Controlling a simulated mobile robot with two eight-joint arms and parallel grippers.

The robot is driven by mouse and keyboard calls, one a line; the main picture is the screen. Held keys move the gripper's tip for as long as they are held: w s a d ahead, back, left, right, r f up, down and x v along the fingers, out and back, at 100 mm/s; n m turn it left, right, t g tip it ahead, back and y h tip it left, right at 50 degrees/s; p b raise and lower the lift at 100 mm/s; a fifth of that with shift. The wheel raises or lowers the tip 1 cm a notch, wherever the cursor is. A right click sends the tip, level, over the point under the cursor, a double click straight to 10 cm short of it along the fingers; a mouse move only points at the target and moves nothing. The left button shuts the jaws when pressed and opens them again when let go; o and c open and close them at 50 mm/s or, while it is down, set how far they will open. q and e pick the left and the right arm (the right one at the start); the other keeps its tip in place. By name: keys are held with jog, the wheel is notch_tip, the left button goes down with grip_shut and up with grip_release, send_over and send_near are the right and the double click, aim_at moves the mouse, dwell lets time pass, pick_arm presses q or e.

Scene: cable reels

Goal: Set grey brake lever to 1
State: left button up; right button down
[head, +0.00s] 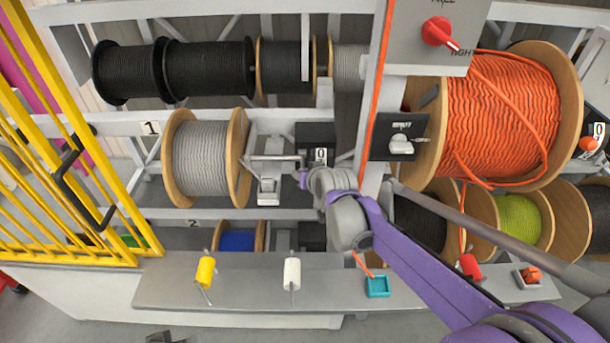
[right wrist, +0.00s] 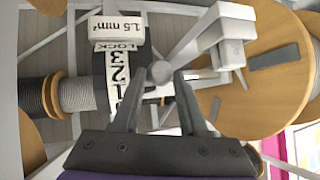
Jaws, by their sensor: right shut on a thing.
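The grey brake lever (right wrist: 192,45) has a round knob at its tip in the right wrist view. My right gripper (right wrist: 160,80) is shut on that knob, one finger on each side. Beside it is a scale plate (right wrist: 118,75) marked LOCK, 3, 2 and 1; the knob is level with about the 2, but the exact setting is unclear. In the head view the lever (head: 272,158) reaches from the grey cable reel (head: 200,157) towards my right gripper (head: 304,172), which partly hides its end and the scale.
A large orange cable reel (head: 505,115) stands at the right, near my right arm. Black cable reels (head: 210,70) sit on the rack above. A grey bench (head: 240,285) with coloured handles runs below. A yellow barrier (head: 65,195) stands at the left.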

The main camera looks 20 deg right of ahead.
pick_arm(q)
jog(key=shift+w+r+p, duration=0.15)
jog(key=shift+r+p, duration=0.15)
jog(key=shift+r, duration=0.2)
jog(key=shift+w+r+p, duration=0.15)
jog(key=shift+r+p, duration=0.1)
jog(key=shift+r, duration=0.25)
pick_arm(e)
jog(key=shift+w+d+r, duration=0.1)
jog(key=shift+w+r, duration=0.2)
jog(key=shift+r, duration=0.5)
jog(key=shift+w+d+r, duration=0.1)
jog(key=shift+w+r, duration=0.15)
jog(key=shift+r, duration=0.55)
jog(key=c, duration=0.8)
grip_release()
jog(key=o, duration=0.3)
jog(key=shift+o, duration=0.2)
jog(key=shift+f, duration=0.1)
pick_arm(q)
jog(key=shift+w+r, duration=0.15)
jog(key=shift+r, duration=0.05)
pick_arm(e)
jog(key=v, duration=1)
jog(key=shift+s+r, duration=0.25)
jog(key=shift+s, duration=0.05)
